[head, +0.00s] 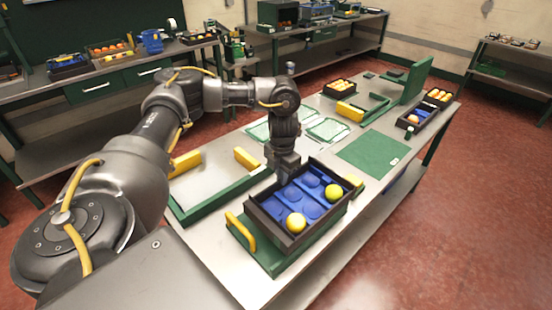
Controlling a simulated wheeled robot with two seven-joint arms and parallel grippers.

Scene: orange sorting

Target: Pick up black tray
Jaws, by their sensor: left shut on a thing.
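The black tray (282,238) has a blue insert with round hollows and stands over a green base with yellow handles (239,231) on the near part of the table. Two yellow-orange fruits, one at the front (296,222) and one at the right (333,191), lie in it; the other visible hollows are empty. My left gripper (283,177) points down at the tray's far left wall and is shut on it. Its fingertips are partly hidden by the wall. I cannot tell whether the tray is lifted off the base. My right gripper is not in view.
A green frame with yellow handles (222,206) lies left of the tray. A flat green mat (372,151) lies to the right. Smaller dark trays with orange fruit (413,119) stand farther along the table. An upright green panel (417,80) stands at the far end.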

